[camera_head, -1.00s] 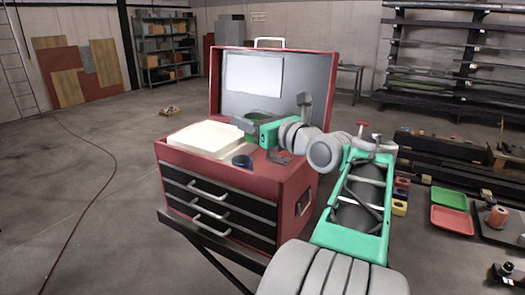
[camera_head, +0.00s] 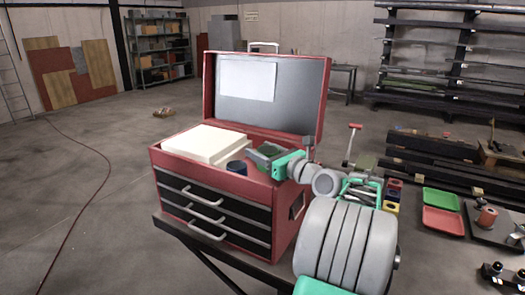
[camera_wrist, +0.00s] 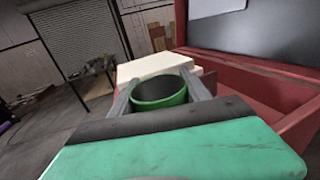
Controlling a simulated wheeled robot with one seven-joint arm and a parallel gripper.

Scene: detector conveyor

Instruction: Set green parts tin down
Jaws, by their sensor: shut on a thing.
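The green parts tin (camera_wrist: 160,95) is a round, open-topped cup with a dark inside. In the wrist view it sits between the two grey fingers of my gripper (camera_wrist: 160,97), which is shut on it. In the head view my gripper (camera_head: 266,155) holds the tin (camera_head: 269,149) over the right part of the red toolbox's (camera_head: 277,220) top, below the raised lid. I cannot tell whether the tin's base touches the toolbox; its lower part is hidden.
A white block (camera_head: 205,143) fills the left of the toolbox top. A dark blue tin (camera_head: 237,168) stands close to my gripper's left. The raised lid (camera_head: 300,100) stands behind. Green (camera_head: 443,199) and red trays (camera_head: 442,222) lie at right.

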